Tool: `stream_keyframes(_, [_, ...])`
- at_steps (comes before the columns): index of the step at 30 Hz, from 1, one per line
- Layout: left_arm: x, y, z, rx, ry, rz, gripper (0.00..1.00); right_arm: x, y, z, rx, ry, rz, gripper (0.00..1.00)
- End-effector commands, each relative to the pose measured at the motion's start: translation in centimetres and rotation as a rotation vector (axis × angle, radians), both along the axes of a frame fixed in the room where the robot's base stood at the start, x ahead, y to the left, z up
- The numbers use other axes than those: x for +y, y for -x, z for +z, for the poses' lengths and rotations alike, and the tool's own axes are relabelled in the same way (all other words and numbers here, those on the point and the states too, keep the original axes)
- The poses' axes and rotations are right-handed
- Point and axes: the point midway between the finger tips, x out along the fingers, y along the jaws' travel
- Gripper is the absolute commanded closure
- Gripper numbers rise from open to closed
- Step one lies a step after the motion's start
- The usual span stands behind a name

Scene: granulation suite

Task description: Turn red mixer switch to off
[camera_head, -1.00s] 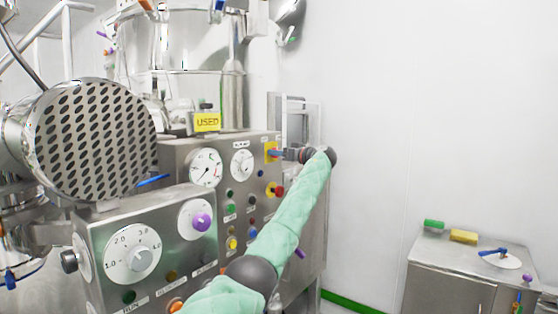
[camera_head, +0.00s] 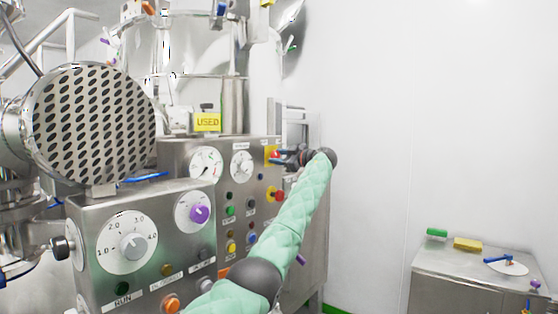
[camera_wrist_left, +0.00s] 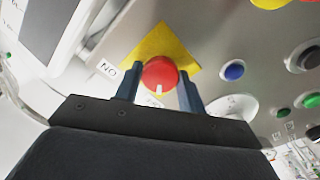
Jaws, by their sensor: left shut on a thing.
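The red mixer switch (camera_wrist_left: 160,74) is a round red knob with a white mark on a yellow square plate (camera_wrist_left: 150,42). In the wrist view its white mark points down toward my gripper's palm, and a label (camera_wrist_left: 107,69) sits left of it, appearing upside down. My left gripper (camera_wrist_left: 160,88) is shut on the knob, a dark blue finger on each side. In the head view the yellow plate (camera_head: 268,152) shows at the panel's upper right, with my left gripper (camera_head: 281,157) reaching it from the right; the knob is mostly hidden there. My right gripper is not in view.
The steel control panel (camera_head: 178,153) carries gauges and several coloured buttons. A red knob (camera_head: 277,194) on yellow sits just below the gripped switch. A nearer box (camera_head: 100,218) with dials stands front left. A low steel cabinet (camera_head: 440,285) stands right; the white wall is bare.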

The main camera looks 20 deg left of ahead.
Motion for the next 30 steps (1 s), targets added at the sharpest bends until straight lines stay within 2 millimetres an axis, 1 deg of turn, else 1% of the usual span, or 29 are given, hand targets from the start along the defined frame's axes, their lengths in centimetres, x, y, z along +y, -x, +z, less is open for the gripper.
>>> stream_keyframes(1, [0.05,0.02,0.24,-0.015,0.003,-0.001,0.83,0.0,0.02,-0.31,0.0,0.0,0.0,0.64])
stream_keyframes(6, [0.05,0.01,0.26,-0.042,0.013,-0.001,0.83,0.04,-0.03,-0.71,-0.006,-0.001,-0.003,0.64])
stream_keyframes(19, [0.04,0.02,0.26,-0.05,0.016,-0.001,0.83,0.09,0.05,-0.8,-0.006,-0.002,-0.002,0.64])
stream_keyframes(20, [0.04,0.02,0.26,-0.049,0.016,-0.001,0.55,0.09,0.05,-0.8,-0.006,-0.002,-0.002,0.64])
stream_keyframes(22, [0.04,0.01,0.21,-0.049,0.016,-0.001,0.41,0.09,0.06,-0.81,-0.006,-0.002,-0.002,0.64])
stream_keyframes(23, [0.04,0.01,0.19,-0.049,0.016,-0.001,0.39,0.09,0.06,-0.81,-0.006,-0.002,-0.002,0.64])
stream_keyframes(30, [-0.02,0.02,0.07,-0.046,0.016,-0.001,0.39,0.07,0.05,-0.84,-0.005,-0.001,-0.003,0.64])
